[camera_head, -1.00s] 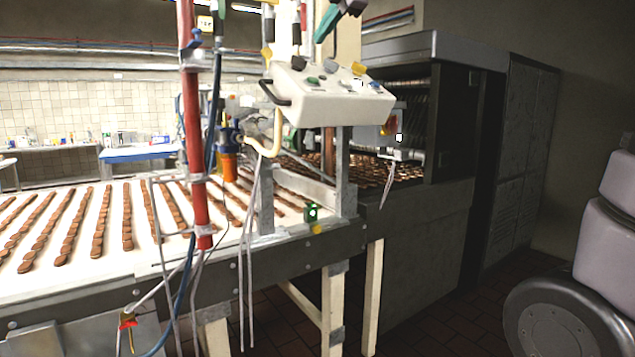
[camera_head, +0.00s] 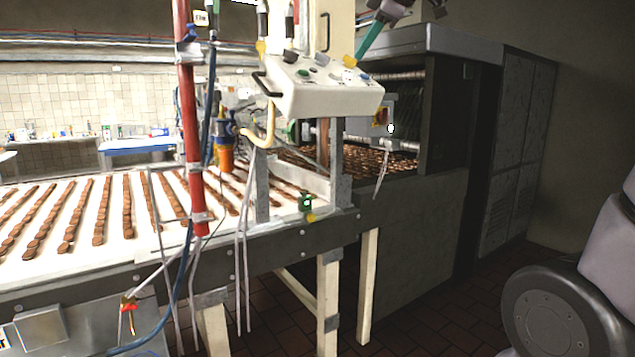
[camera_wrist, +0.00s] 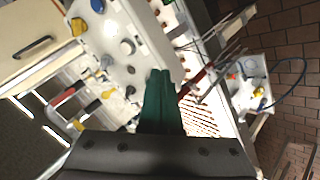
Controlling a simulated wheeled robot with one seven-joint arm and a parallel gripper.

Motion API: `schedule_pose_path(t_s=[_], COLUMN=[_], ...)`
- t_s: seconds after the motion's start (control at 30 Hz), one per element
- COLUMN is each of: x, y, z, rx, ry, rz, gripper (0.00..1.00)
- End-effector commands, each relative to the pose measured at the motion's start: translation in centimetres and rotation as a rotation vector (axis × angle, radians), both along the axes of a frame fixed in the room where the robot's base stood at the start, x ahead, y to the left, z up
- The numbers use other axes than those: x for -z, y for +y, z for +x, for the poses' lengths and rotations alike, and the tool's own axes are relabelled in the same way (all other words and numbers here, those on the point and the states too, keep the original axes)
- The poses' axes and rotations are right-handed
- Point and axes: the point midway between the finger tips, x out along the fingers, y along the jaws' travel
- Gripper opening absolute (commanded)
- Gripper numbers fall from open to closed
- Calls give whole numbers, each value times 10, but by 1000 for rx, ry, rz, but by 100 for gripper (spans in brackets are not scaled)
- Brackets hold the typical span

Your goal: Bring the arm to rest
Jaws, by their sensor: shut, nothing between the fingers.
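My gripper (camera_head: 361,57) shows at the top of the head view, its teal fingers pointing down and left near the back right edge of the control box (camera_head: 322,98). Whether it touches the box cannot be told there. In the wrist view the green fingers (camera_wrist: 160,76) are pressed together with nothing between them. The white control box (camera_wrist: 112,55) with knobs and buttons lies beside and beyond them.
A conveyor (camera_head: 112,258) carries rows of brown biscuits at left. A red post (camera_head: 188,120) with hanging cables stands before it. A dark oven-like machine (camera_head: 415,225) stands behind. Brown tiled floor (camera_head: 455,318) is open at the lower right.

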Motion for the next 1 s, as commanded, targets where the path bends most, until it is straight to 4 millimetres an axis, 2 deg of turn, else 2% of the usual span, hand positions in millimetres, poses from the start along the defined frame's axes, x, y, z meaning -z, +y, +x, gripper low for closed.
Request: schedule_pose_path(t_s=[0.17, 0.3, 0.4, 0.5, 0.6, 0.7, 1.0], x=[39, 87, 122, 150, 170, 180, 183], y=[-49, -96, -122, -138, -148, -152, -152], z=[-31, -73, -104, -129, -146, -155, -157], rx=[294, 652, 909, 1117, 1261, 1336, 1360], ry=[174, 356, 470, 553, 604, 630, 639], rz=[217, 485, 678, 836, 945, 1003, 1022], gripper=[0, 0, 0, 0, 0, 0, 0])
